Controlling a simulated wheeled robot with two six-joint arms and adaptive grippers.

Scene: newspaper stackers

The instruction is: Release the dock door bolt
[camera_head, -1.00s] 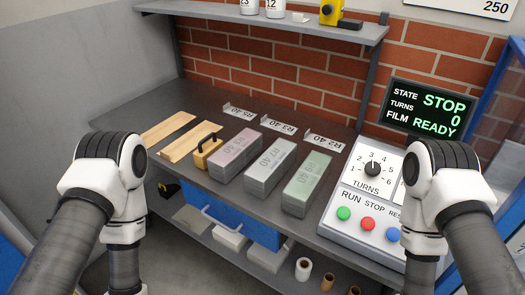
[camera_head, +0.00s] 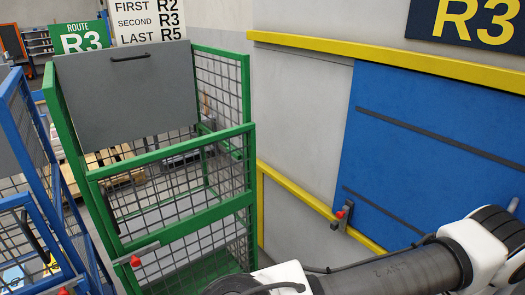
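The blue dock door (camera_head: 420,155) stands at the right in the head view, with dark strips across it. Its bolt (camera_head: 342,217) is a small grey fitting with a red knob, at the lower left edge of the door beside the yellow rail. Whether the bolt is engaged is too small to tell. One of my arms crosses the lower right corner, below and in front of the door. Neither gripper shows.
A green mesh cage (camera_head: 172,230) with a grey panel (camera_head: 125,95) and a red-tipped latch (camera_head: 136,259) stands left of the door. A blue mesh cage (camera_head: 18,200) is at the far left. Yellow rails (camera_head: 380,58) run along the wall. An R3 sign (camera_head: 470,22) hangs above the door.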

